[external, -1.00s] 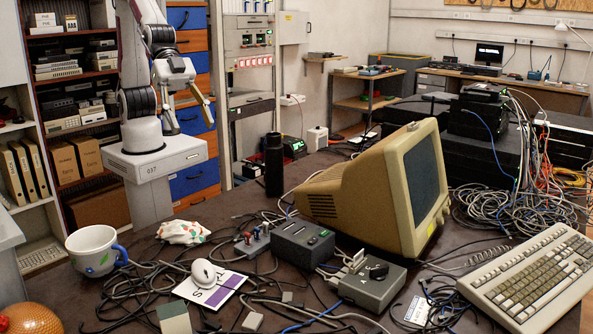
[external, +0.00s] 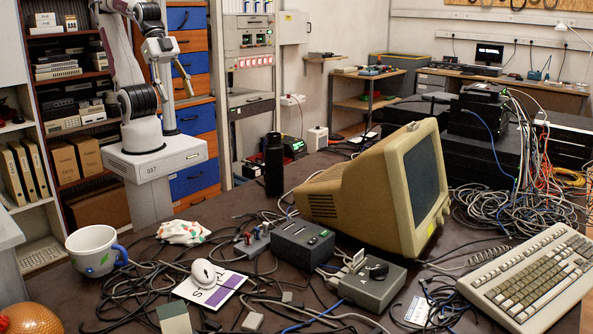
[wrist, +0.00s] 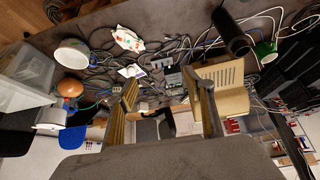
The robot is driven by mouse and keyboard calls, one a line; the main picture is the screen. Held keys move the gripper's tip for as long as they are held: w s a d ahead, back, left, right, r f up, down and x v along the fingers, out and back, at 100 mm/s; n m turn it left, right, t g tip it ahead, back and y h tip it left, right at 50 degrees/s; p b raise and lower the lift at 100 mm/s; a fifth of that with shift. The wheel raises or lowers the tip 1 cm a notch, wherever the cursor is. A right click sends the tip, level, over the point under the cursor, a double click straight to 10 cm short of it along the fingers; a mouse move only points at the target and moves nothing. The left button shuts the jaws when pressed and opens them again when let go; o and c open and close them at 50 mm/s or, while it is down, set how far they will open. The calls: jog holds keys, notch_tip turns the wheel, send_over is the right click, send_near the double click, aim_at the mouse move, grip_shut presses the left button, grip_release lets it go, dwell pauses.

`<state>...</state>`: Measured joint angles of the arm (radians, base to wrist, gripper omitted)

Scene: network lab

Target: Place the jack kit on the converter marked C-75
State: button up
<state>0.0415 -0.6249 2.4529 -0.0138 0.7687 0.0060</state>
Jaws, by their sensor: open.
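My gripper (external: 172,84) is raised over my base at the back left, away from the table items. Its two fingers stand apart with nothing between them, as the wrist view (wrist: 162,84) also shows. A small grey block with red and blue jacks (external: 253,241), perhaps the jack kit, lies on the dark table among cables. Right of it stands a dark grey box (external: 302,244). A second grey box with a black knob (external: 371,287) stands nearer the front, plugs at its back left. I cannot read C-75 on either box, so which is the converter is unclear.
A beige monitor (external: 345,195) stands behind the boxes, with a keyboard (external: 535,273) at right. A black cylinder (external: 274,165) stands at the back. Loose cables cover much of the table.

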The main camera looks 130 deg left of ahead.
jog(key=shift+g, duration=0.3)
jog(key=s, duration=0.1)
jog(key=s+a, duration=0.1)
jog(key=s, duration=0.1)
jog(key=s+f, duration=0.1)
jog(key=s, duration=0.1)
jog(key=shift+a, duration=0.2)
dwell(0.8)
